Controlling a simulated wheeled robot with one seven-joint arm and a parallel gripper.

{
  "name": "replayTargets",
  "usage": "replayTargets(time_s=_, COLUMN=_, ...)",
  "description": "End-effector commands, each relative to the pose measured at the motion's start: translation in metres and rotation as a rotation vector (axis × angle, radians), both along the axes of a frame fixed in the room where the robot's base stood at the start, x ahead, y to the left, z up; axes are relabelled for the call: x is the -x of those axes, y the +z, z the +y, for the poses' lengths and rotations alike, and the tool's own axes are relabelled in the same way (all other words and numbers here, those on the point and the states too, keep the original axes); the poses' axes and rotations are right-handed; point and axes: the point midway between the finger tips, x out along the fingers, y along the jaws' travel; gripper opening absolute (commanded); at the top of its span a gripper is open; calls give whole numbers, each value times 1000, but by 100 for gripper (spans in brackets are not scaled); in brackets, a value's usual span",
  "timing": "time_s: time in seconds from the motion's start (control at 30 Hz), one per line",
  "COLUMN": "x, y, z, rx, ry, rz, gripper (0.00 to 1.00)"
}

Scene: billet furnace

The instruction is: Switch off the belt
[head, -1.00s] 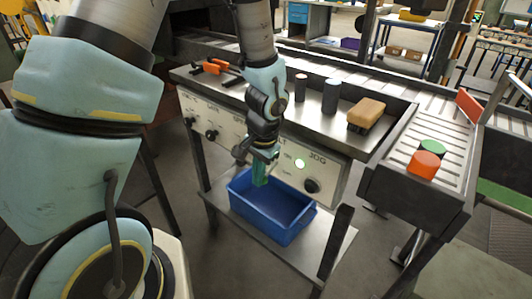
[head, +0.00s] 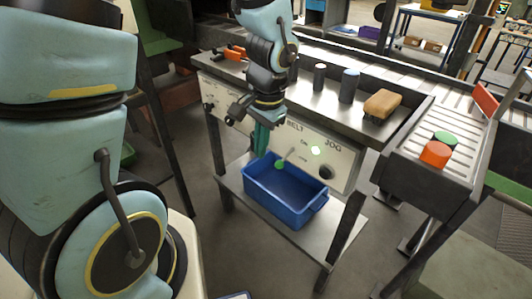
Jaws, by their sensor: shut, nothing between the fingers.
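The control panel (head: 345,160) is a pale plate on the front of the bench, with the words BELT and JOG on it. Under BELT a lever with a green tip (head: 280,164) sticks out, tilted down and left in the picture; I cannot tell which position it is in. A lamp (head: 317,151) to its right glows pale green. The dark JOG knob (head: 326,172) is below the lamp. My gripper (head: 261,150) is shut and empty, pointing down, just left of the lever's tip; a small gap seems to show between them.
A blue bin (head: 287,203) stands on the lower shelf under the panel.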

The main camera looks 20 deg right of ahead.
Motion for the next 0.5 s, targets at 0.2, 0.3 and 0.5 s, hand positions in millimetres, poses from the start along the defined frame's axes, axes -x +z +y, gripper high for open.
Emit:
replayTargets(time_s=0.2, x=6, y=14, z=7, rx=1, ry=1, rz=-1, gripper=0)
replayTargets(time_s=0.3, x=7, y=16, z=9, rx=0, ry=1, rz=0, gripper=0)
replayTargets(time_s=0.5, x=7, y=16, z=9, rx=-1, ry=1, rz=0, gripper=0)
